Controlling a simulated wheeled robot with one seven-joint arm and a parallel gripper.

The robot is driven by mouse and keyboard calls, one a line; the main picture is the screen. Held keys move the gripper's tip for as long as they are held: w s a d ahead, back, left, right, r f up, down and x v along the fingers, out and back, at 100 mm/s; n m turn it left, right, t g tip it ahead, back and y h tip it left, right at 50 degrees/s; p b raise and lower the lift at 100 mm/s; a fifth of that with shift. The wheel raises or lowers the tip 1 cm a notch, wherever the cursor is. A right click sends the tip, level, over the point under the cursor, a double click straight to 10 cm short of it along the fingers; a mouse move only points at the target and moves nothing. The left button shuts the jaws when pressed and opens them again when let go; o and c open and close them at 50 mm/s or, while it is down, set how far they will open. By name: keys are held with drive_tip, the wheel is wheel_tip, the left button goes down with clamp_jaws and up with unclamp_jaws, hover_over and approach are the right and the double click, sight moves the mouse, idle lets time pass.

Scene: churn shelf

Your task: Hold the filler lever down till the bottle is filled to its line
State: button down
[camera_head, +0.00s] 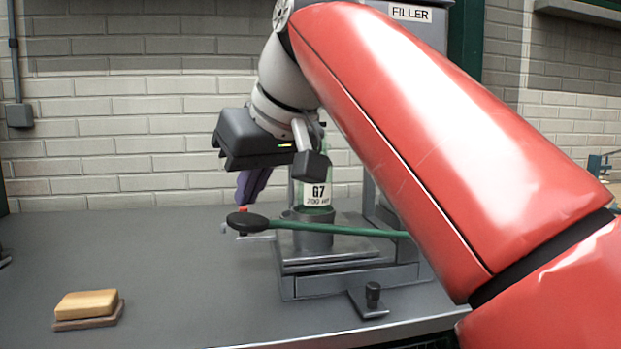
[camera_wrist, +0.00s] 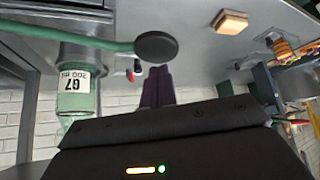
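The filler lever is a green bar (camera_head: 330,229) with a round black knob (camera_head: 248,222) at its left end. The bar (camera_wrist: 70,38) and knob (camera_wrist: 156,46) also show in the wrist view. The green bottle (camera_head: 315,173), labelled G7, stands upright in a grey holder behind the bar; it also shows in the wrist view (camera_wrist: 75,105). I cannot tell its fill level or line. My gripper (camera_head: 246,198) points down with its purple fingers together and empty, close above the knob. In the wrist view the fingertips (camera_wrist: 158,70) lie beside the knob; I cannot tell whether they touch it.
A yellow sponge (camera_head: 86,303) on a brown block lies at the front left. A small red-topped part (camera_head: 243,209) is near the knob. A black knob on a small plate (camera_head: 372,293) sits at the bench front. The left bench is mostly clear. My arm hides much of the filler.

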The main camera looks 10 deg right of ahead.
sight(250, 221)
drive_tip(key=shift+f, duration=0.1)
drive_tip(key=shift+f+b, duration=1.1)
drive_tip(key=shift+f, duration=0.3)
drive_tip(key=shift+a+f+b, duration=0.1)
drive_tip(key=shift+f+b, duration=0.5)
drive_tip(key=shift+f, duration=0.2)
drive_tip(key=shift+a+f+b, duration=0.15)
drive_tip(key=shift+f+b, duration=0.45)
drive_tip(key=shift+f, duration=0.2)
